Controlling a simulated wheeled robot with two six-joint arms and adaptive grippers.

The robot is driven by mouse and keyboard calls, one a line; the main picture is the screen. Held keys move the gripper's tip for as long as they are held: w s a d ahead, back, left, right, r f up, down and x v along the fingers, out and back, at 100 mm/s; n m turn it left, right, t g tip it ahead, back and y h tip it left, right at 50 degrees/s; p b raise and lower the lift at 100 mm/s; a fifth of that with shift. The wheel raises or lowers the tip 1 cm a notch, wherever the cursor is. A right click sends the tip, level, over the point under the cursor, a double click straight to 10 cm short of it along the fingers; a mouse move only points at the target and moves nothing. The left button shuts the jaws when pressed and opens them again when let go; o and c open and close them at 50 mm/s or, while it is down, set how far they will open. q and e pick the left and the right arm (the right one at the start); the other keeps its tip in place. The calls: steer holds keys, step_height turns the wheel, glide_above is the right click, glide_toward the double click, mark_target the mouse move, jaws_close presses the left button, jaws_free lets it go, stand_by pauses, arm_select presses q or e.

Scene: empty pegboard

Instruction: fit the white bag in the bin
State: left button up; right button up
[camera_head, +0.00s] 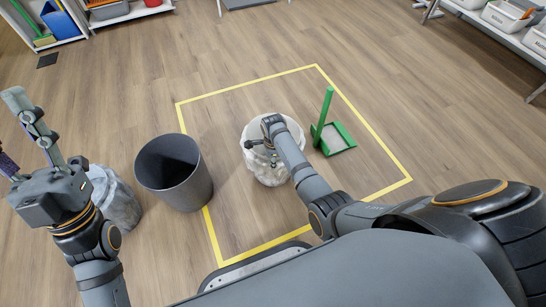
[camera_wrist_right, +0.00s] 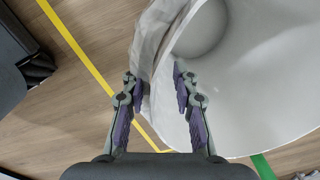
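A pale round bin (camera_head: 284,176) stands inside a yellow floor square in the head view. In the right wrist view the bag (camera_wrist_right: 146,42) is crumpled along the left side of the bin's rim, and the bin's smooth inner wall (camera_wrist_right: 255,85) shows. My right gripper (camera_wrist_right: 154,76) is open, its fingers on either side of the bag-covered rim. It partly hides the bin in the head view. My left gripper (camera_head: 12,130) is open and empty at the far left.
A dark grey empty bin (camera_head: 176,182) stands left of the yellow square (camera_head: 240,86). A wrinkled greyish-white bag (camera_head: 115,203) stands beside it, near my left gripper. A green dustpan with upright handle (camera_head: 328,112) stands right of the pale bin. The floor behind is clear.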

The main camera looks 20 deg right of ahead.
jaws_close()
stand_by(0.6)
